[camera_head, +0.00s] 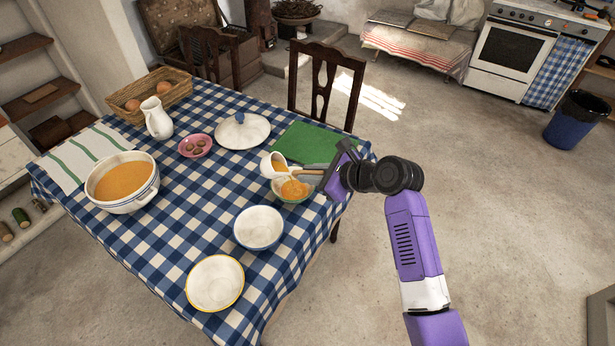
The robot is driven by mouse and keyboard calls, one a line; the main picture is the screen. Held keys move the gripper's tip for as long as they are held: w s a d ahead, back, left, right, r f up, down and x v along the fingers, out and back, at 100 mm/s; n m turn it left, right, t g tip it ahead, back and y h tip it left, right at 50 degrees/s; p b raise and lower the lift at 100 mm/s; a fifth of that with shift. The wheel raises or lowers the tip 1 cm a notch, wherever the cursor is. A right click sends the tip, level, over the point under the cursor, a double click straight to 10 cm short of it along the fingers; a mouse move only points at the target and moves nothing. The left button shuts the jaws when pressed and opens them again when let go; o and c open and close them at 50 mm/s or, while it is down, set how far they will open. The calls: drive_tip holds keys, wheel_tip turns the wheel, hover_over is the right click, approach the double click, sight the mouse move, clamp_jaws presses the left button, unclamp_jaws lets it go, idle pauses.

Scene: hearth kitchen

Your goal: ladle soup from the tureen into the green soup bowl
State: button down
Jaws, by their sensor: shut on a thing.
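The white tureen (148,196) with blue bands stands at the left of the table, holding orange soup. My gripper (332,172) is at the table's right side, shut on the handle of the ladle (267,164). The ladle's white cup is tipped over the green soup bowl (306,199), with orange soup at its lip. Orange soup shows in the green bowl, below and just right of the cup. Part of the bowl's rim is hidden behind the ladle and its handle.
Behind are a green mat (308,143), a lid (242,131), a pink bowl (195,145), a white jug (157,118) and a basket (176,92). A chair (325,77) stands behind the table.

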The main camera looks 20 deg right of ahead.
drive_tip(key=shift+s+d+f+t+y+b, duration=0.25)
drive_tip(key=shift+d+f+t+y+b, duration=0.2)
drive_tip(key=shift+b, duration=1.15)
drive_tip(key=shift+s+d+f+t+y+b, duration=0.3)
drive_tip(key=shift+f+b, duration=0.25)
drive_tip(key=shift+b, duration=1)
wheel_tip(320, 180, down, 8)
drive_tip(key=s+d+m+t+y+b, duration=0.1)
drive_tip(key=t+y+b, duration=0.3)
drive_tip(key=b, duration=1.1)
drive_tip(key=shift+s+d+m, duration=0.25)
drive_tip(key=shift+d+m, duration=0.65)
drive_tip(key=shift+f+t, duration=0.1)
drive_tip(key=shift+t, duration=0.25)
